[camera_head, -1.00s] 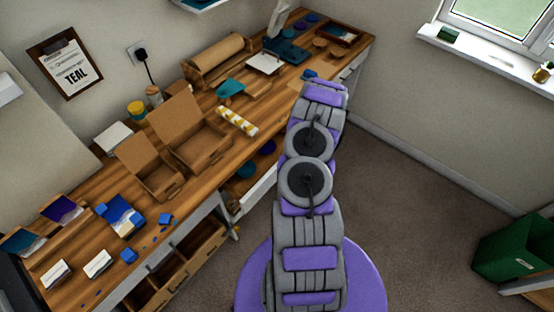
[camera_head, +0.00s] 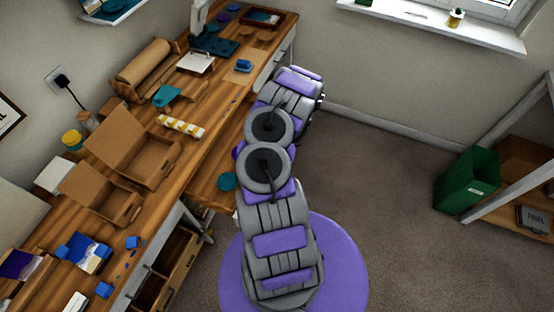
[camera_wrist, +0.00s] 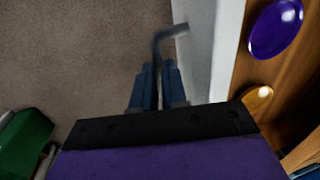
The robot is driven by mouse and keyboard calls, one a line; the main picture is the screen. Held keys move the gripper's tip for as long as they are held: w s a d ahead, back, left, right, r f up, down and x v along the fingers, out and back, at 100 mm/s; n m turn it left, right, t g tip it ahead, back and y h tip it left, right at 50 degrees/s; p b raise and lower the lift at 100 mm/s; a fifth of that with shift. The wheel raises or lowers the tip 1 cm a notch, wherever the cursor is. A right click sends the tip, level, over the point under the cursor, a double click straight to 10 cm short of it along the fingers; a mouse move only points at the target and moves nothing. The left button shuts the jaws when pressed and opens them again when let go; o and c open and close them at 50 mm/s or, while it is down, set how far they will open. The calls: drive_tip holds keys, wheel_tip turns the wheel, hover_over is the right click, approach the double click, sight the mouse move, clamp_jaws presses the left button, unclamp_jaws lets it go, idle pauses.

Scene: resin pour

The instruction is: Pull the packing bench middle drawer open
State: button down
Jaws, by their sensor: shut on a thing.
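The packing bench (camera_head: 190,150) runs diagonally along the left wall. Its middle drawer (camera_head: 207,190) stands pulled out from the bench, with a teal disc (camera_head: 227,181) inside. My arm covers part of this drawer and its front in the head view. In the wrist view, the drawer's pale front (camera_wrist: 197,50) shows beside my gripper (camera_wrist: 158,80). The blue fingers are shut on the dark bent handle (camera_wrist: 162,45). A purple disc (camera_wrist: 276,28) and a gold disc (camera_wrist: 257,97) lie in the wooden drawer inside. The fingertips are hidden in the head view.
A wooden compartment unit (camera_head: 170,270) sits below the bench at the lower left. Open cardboard boxes (camera_head: 133,145) stand on the benchtop. A green bin (camera_head: 466,180) and a shelf stand at the right. The carpet (camera_head: 375,180) between is clear.

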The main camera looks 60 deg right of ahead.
drive_tip(key=c, duration=1.6)
unclamp_jaws()
drive_tip(key=shift+c, duration=0.2)
drive_tip(key=o, duration=0.5)
drive_tip(key=shift+d+f, duration=0.15)
drive_tip(key=shift+d, duration=0.15)
drive_tip(key=shift+a, duration=0.1)
drive_tip(key=shift+r, duration=0.4)
drive_tip(key=s+r+p, duration=0.1)
drive_tip(key=r, duration=0.4)
drive_tip(key=s+r+p, duration=0.1)
drive_tip(key=r, duration=0.4)
drive_tip(key=s+r+p, duration=0.1)
drive_tip(key=r+p, duration=0.1)
drive_tip(key=r, duration=0.4)
drive_tip(key=shift+d+r, duration=0.1)
drive_tip(key=shift+d, duration=0.15)
